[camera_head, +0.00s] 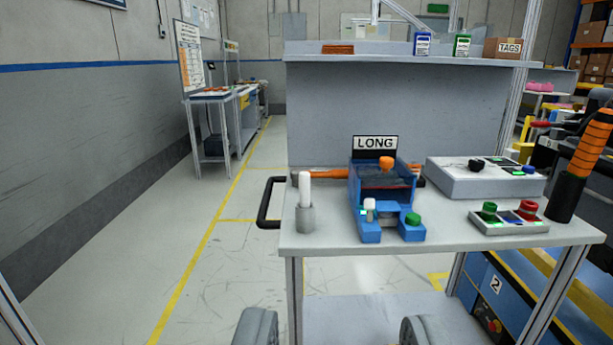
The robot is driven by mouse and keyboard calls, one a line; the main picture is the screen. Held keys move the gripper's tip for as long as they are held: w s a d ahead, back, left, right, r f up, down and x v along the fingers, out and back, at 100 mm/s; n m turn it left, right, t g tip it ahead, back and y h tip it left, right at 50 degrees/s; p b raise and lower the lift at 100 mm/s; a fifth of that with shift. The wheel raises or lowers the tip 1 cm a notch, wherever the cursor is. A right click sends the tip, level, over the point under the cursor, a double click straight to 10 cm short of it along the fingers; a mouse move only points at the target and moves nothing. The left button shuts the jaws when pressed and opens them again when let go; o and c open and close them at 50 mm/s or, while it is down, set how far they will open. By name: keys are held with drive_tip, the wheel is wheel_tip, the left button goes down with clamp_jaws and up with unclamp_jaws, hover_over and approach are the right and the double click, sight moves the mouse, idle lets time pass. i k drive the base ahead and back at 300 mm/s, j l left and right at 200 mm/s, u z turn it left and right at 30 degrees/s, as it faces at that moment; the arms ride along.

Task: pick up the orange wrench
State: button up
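A long orange bar, which looks like the orange wrench (328,174), lies across the back of the grey table, at the foot of the back panel. Its middle is hidden behind the blue fixture marked LONG, and a short orange piece shows at the fixture's right side. Its exact shape and ends are hard to make out. My gripper (336,329) shows at the bottom edge as two grey fingers set wide apart. It is open, with nothing between the fingers, nearer to the camera than the table and below the wrench in the picture.
The blue fixture (385,200) with an orange knob stands before the bar. A white-topped grey post (305,205) stands left. A grey control box (485,180), a button panel (508,218) and an orange-and-black upright (588,145) are right. A black handle (267,208) sticks out left.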

sight(315, 174)
drive_tip(key=i+l+z, duration=0.15)
drive_tip(key=i+z, duration=0.15)
drive_tip(key=i, duration=0.5)
drive_tip(key=i+z, duration=0.3)
drive_tip(key=i, duration=0.5)
